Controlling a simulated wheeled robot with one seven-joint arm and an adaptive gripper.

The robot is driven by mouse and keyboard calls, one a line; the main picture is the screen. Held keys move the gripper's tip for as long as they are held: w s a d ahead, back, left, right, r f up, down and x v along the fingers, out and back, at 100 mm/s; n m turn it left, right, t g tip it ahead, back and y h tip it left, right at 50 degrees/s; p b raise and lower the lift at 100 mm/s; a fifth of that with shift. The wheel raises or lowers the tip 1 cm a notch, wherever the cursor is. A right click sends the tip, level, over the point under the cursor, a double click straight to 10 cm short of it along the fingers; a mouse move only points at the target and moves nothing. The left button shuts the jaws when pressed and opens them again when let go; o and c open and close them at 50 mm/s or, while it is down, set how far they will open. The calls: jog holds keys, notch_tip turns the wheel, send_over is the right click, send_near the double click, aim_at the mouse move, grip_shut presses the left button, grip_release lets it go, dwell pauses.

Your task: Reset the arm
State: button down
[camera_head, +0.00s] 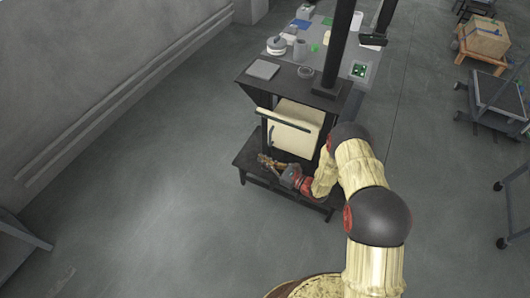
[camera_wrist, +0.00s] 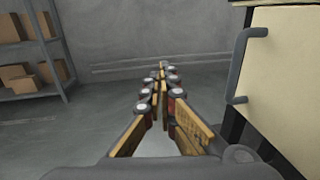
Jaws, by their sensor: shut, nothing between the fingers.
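My gripper (camera_head: 264,160) is at the end of my arm, low in front of a black stove-like unit (camera_head: 250,90) with a cream door. In the wrist view my gripper (camera_wrist: 162,72) points ahead with its fingers together and nothing between them. The cream door (camera_wrist: 285,85) stands close on the right in the wrist view, with a grey bar handle (camera_wrist: 241,65). In the head view the gripper is below the cream door (camera_head: 295,128), over the unit's dark lower shelf (camera_head: 248,150). Whether it touches the shelf, I cannot tell.
A grey table (camera_head: 345,75) with several small items stands behind the unit. Carts (camera_head: 492,100) and a cardboard box (camera_head: 487,37) are at the right. Shelving with boxes (camera_wrist: 20,84) is at the left in the wrist view. The floor left of the unit is clear.

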jog(key=shift+s+a+p, duration=0.2)
jog(key=shift+s, duration=0.65)
jog(key=shift+s+a+p, duration=0.2)
jog(key=shift+s, duration=0.6)
jog(key=shift+s+a+p, duration=0.2)
jog(key=shift+s, duration=0.65)
